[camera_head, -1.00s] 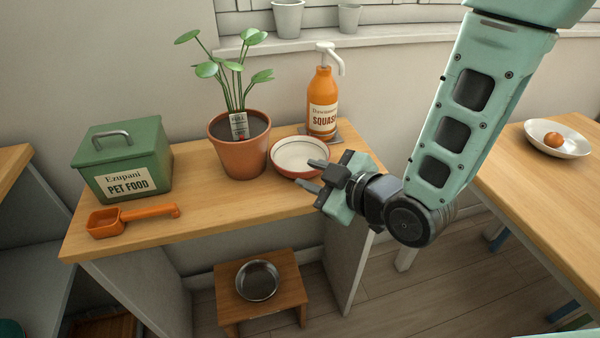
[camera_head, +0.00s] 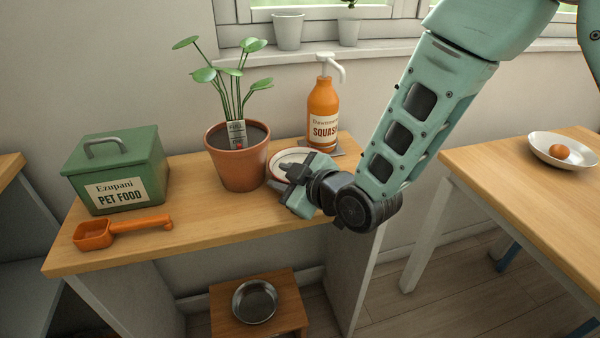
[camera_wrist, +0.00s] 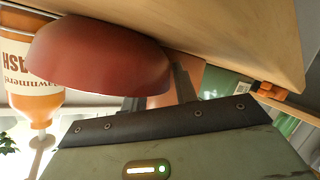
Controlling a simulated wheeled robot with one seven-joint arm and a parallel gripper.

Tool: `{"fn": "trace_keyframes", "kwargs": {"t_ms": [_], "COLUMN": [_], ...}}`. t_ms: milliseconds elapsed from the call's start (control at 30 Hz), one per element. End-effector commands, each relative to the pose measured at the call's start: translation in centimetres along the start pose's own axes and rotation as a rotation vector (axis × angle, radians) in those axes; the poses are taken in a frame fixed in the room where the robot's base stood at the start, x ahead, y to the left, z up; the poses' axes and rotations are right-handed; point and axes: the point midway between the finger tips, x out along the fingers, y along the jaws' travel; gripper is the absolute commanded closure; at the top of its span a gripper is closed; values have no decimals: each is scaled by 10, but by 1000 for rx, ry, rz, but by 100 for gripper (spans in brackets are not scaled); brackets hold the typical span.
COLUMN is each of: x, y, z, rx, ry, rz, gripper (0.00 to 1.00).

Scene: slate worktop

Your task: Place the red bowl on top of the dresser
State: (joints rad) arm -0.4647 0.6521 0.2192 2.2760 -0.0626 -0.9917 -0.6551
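The red bowl (camera_head: 279,182) with a pale inside sits upright on the wooden worktop (camera_head: 205,218), between the potted plant and the squash bottle. My gripper partly hides it in the head view. In the wrist view, which is upside down, the bowl's red outer side (camera_wrist: 100,55) is close and overlaps one finger. My gripper (camera_head: 293,176) is low over the worktop at the bowl's near right side. Its fingers (camera_wrist: 160,95) stand apart, with the terracotta pot showing between them. I cannot tell whether a finger touches the bowl. I cannot tell which furniture is the dresser.
The potted plant (camera_head: 238,165) stands left of the bowl, the orange squash bottle (camera_head: 323,112) behind it. A green pet food tin (camera_head: 118,170) and orange scoop (camera_head: 120,230) are further left. A low stool (camera_head: 228,312) holds a metal bowl (camera_head: 254,302). A table (camera_head: 490,165) stands right.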

Motion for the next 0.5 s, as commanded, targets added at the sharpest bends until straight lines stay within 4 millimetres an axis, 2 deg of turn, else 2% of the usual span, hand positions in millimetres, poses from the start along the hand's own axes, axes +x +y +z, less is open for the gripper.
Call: {"fn": "trace_keyframes", "kwargs": {"t_ms": [233, 267, 333, 367, 500], "x": [3, 3, 2, 2, 2], "y": [0, 0, 0, 0, 0], "z": [0, 0, 0, 0, -1], "rx": [0, 0, 0, 0, -1], "ry": [0, 0, 0, 0, 2], "rz": [0, 0, 0, 0, 1], "gripper": [71, 77, 96, 100, 100]}}
